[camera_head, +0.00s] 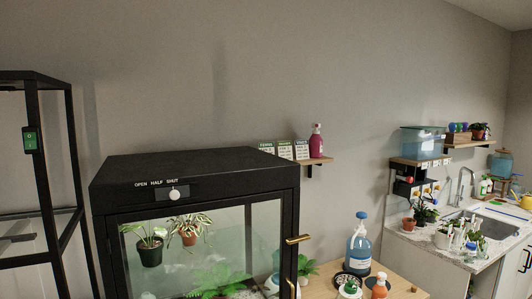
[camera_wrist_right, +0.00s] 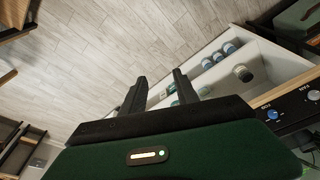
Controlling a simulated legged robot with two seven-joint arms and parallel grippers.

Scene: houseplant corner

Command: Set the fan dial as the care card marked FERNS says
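Three small care cards stand on a wall shelf in the head view. The left one, the FERNS card (camera_head: 267,148), has a green header, and its smaller lines are too small to read. My left gripper is not in view.
A black glass cabinet (camera_head: 195,160) holds potted plants and has a white knob (camera_head: 174,194) under OPEN HALF SHUT. A brass handle (camera_head: 298,239) sticks out at its right. A blue bottle (camera_head: 358,248) stands on a wooden table. Bare floor (camera_wrist_right: 110,45) shows below.

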